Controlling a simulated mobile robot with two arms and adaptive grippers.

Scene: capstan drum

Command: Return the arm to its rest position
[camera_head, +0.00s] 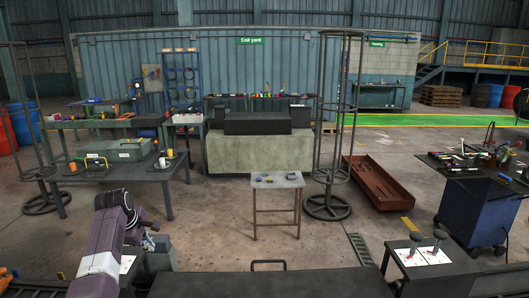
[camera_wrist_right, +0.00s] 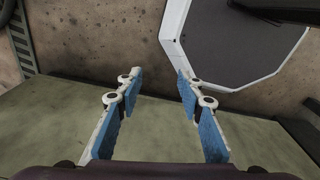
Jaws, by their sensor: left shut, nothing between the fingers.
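My left arm (camera_head: 100,255) comes in from the lower left of the head view, with purple links and a dark joint. My left gripper (camera_head: 149,243) is small in that view, beside a white panel at the lower left; it is shut and empty. My right gripper (camera_wrist_right: 157,80) shows in the right wrist view. Its two blue-padded fingers stand wide apart with nothing between them. The right gripper does not show in the head view.
A control panel with two dark levers (camera_head: 425,250) is at the lower right. A small table (camera_head: 277,181), a wire cage column (camera_head: 326,208) and a red-brown tray (camera_head: 381,185) stand ahead. A dark table (camera_head: 140,178) is left. Bare floor lies between them.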

